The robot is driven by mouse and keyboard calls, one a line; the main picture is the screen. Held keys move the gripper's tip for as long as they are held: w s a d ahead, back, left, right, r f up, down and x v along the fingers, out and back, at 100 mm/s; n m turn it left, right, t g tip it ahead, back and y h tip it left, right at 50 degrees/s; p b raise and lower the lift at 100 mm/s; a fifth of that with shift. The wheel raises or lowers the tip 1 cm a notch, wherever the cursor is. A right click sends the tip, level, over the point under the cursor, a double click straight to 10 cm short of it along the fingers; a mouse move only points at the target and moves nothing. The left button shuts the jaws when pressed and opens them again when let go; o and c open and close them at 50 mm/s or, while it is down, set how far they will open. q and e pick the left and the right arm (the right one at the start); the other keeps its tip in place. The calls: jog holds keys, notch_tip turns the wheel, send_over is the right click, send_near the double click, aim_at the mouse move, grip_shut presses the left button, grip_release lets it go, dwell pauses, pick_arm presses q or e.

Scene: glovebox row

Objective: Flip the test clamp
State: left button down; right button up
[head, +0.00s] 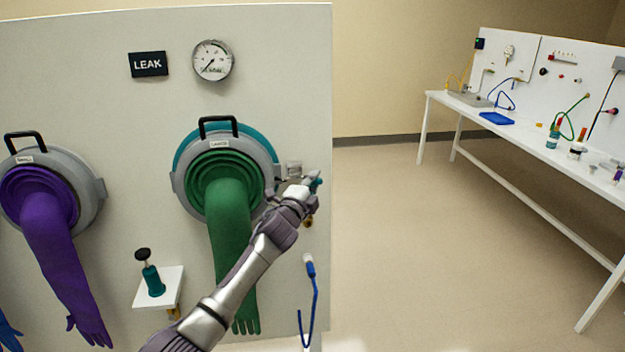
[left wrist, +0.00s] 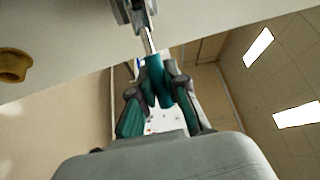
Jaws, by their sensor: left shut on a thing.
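The test clamp (head: 293,168) is mounted on the panel just right of the green glove port (head: 222,160). Its metal bracket, metal rod and teal handle (left wrist: 154,72) show in the left wrist view. My left gripper (head: 312,183) reaches in from the lower left, in front of the green port. In the left wrist view its fingers (left wrist: 160,92) are closed on either side of the teal handle, holding it. In the head view, the gripper hides much of the clamp. My right gripper is not in view.
A purple glove port (head: 42,190) is to the left. A small shelf with a teal plunger (head: 153,280) juts out below. A blue cable (head: 313,295) hangs by the panel's right edge. A gauge (head: 212,60) and a LEAK sign (head: 148,64) are above. Open floor lies right, before a long bench (head: 520,130).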

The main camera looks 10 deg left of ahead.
pick_arm(q)
jog(key=c, duration=1.5)
grip_release()
jog(key=shift+r, duration=0.1)
jog(key=o, duration=0.3)
jog(key=shift+w, duration=0.15)
jog(key=shift+o, duration=0.2)
jog(key=s+a+f, duration=0.1)
jog(key=s, duration=1.1)
jog(key=shift+a+f, duration=0.15)
jog(key=shift+a, duration=0.2)
jog(key=shift+w, duration=0.1)
